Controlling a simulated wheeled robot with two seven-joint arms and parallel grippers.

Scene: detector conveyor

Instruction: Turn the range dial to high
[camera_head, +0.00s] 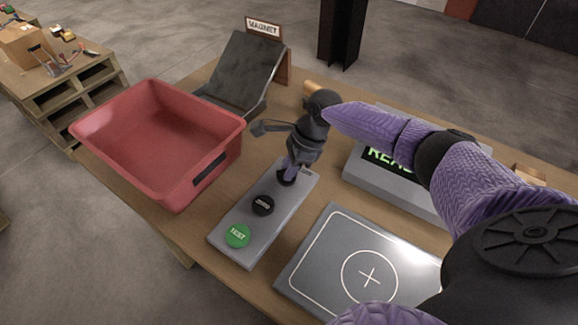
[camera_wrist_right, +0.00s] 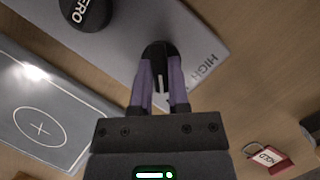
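The grey control panel (camera_head: 236,236) lies on the table with a green TEST button (camera_head: 237,236), a black ZERO button (camera_head: 262,205) and the range dial at its far end. In the right wrist view the black range dial (camera_wrist_right: 158,52) has a white pointer line, and the word HIGH (camera_wrist_right: 200,75) is printed to its right. My right gripper (camera_head: 287,177) reaches down onto the dial. In the right wrist view its purple fingertips (camera_wrist_right: 160,68) sit on either side of the dial's grip and look closed against it. My left gripper is not in view.
A red bin (camera_head: 215,167) stands left of the panel. A dark chute (camera_head: 240,75) with a MAGNET sign (camera_head: 263,27) is behind. A grey display box (camera_head: 352,173) and a flat plate with a cross (camera_head: 325,262) lie to the right. A red tagged object (camera_wrist_right: 270,160) is near the wrist.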

